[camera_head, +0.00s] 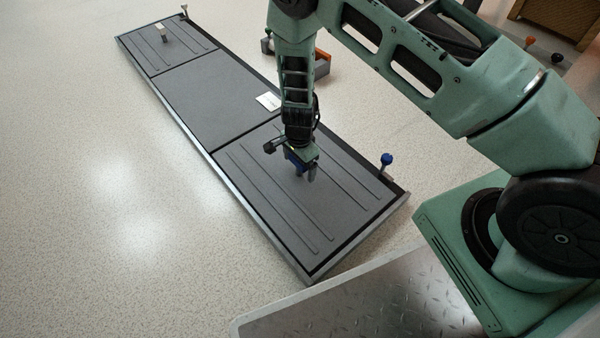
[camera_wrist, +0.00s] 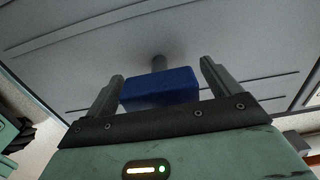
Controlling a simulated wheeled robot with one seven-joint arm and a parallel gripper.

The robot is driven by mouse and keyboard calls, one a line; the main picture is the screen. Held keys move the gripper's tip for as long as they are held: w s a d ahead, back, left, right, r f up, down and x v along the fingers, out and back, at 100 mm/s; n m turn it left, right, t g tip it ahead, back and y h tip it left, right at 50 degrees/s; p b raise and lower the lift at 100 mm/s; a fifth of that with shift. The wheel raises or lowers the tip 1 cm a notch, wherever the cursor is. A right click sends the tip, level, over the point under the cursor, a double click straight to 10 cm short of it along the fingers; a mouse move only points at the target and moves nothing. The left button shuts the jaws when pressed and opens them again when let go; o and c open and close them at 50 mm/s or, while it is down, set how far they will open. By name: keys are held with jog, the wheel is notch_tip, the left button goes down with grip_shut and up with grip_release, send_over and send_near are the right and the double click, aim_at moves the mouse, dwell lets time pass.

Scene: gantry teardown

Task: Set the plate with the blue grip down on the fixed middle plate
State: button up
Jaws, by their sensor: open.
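The plate with the blue grip (camera_head: 340,208) is a dark grey ribbed panel lying in the near end of a long metal frame. Its blue grip (camera_wrist: 160,88) stands on a short post and shows between my fingers in the wrist view. My gripper (camera_head: 302,172) is above this plate, open, with one finger on each side of the blue grip. Whether the fingers touch the grip cannot be told. The fixed middle plate (camera_head: 208,95) is smooth, dark grey and bare except for a white label (camera_head: 269,101) at its right edge.
A far ribbed plate (camera_head: 185,50) with a pale grip (camera_head: 161,33) lies at the frame's other end. A blue-topped pin (camera_head: 386,160) stands at the near right edge of the frame. An orange and grey tray (camera_head: 322,66) sits behind my arm. The floor at left is clear.

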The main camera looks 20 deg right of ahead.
jog(key=c, duration=1.6)
jog(key=shift+o, duration=0.2)
jog(key=shift+r+p, duration=3.05)
jog(key=shift+r, duration=0.05)
